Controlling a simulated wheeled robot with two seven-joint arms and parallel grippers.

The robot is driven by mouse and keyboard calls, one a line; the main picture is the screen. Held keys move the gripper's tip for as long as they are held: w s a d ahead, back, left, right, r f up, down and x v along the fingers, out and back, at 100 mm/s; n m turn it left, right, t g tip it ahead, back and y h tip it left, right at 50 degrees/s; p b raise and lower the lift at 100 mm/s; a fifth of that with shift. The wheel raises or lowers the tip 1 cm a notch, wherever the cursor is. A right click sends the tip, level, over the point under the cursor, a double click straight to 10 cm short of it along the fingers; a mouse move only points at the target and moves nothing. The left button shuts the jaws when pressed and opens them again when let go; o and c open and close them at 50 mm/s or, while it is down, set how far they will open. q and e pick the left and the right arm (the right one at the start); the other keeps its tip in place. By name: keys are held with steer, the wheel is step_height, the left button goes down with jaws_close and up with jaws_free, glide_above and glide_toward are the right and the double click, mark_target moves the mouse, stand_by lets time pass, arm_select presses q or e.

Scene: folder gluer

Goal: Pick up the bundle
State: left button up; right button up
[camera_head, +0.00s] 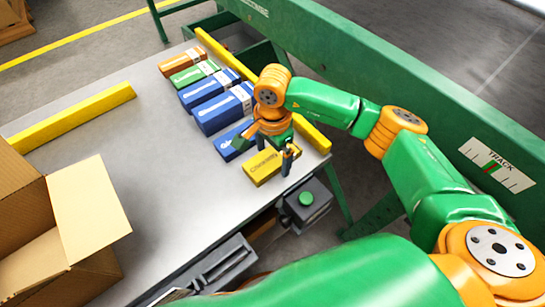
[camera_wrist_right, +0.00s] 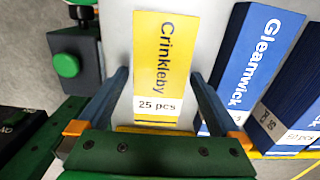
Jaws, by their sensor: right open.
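A row of bundles lies on the grey table (camera_head: 150,150). The nearest is a yellow bundle (camera_head: 262,167), labelled "Crinkleby 25 pcs" in the right wrist view (camera_wrist_right: 160,65). My right gripper (camera_head: 272,157) is above the yellow bundle, its fingers apart. In the right wrist view the fingers (camera_wrist_right: 163,100) stand on either side of the bundle's labelled end with gaps; the exact height above it is unclear. A blue "Gleamwick" bundle (camera_wrist_right: 258,60) lies to the right there, close to one finger. My left gripper is not in view.
Other blue bundles (camera_head: 222,108), a green one (camera_head: 194,74) and an orange one (camera_head: 182,60) continue the row. Yellow rails (camera_head: 75,116) border the table. An open cardboard box (camera_head: 60,225) stands left. A green-button box (camera_head: 306,203) sits by the near edge.

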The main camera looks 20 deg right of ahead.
steer(key=shift+r, duration=0.1)
steer(key=c, duration=1.4)
steer(key=shift+r, duration=0.1)
